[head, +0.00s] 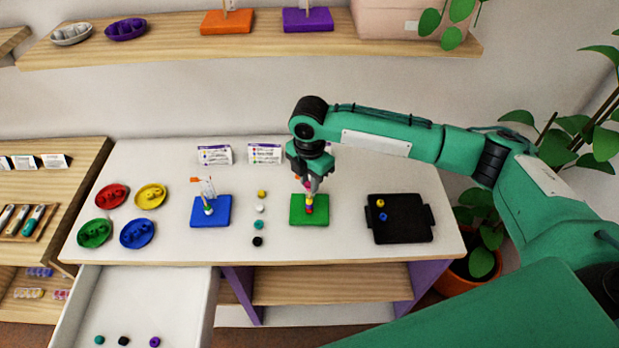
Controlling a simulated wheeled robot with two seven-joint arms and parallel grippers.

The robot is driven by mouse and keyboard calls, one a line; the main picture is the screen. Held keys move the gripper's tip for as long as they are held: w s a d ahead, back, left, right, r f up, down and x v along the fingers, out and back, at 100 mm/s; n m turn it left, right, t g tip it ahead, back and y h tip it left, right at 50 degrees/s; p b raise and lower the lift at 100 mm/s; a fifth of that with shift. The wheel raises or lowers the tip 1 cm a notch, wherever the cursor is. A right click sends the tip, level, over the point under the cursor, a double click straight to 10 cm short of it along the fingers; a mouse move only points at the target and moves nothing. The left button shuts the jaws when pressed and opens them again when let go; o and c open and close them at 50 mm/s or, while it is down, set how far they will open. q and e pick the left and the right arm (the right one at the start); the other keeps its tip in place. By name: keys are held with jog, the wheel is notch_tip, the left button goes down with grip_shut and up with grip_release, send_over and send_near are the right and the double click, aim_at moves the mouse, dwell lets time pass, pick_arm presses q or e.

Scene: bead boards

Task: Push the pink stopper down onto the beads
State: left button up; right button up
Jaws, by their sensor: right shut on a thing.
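The green board (296,216) lies on the white table, with a short stack of colored beads (310,206) standing on it. My right gripper (309,183) is directly above this stack, pointing down. It is shut on a small pink piece, which looks like the pink stopper (308,186). The stopper is at the top of the stack. The fingers partly hide it, and I cannot tell whether it touches the beads. My left gripper is not in view.
A blue board (224,217) with a flagged post stands to the left. Loose beads (259,208) lie between the boards. A black tray (412,232) holds two beads at right. Colored dishes (151,196) sit at left. Two cards (264,153) stand behind. An open drawer (130,290) juts out front left.

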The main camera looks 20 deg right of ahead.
aim_at(309, 199)
jog(key=shift+f, duration=0.65)
dwell(1.1)
jog(key=shift+f+p, duration=0.45)
jog(key=shift+f, duration=0.3)
dwell(0.4)
jog(key=shift+f+b, duration=0.3)
jog(key=shift+f, duration=0.35)
jog(key=o, duration=1)
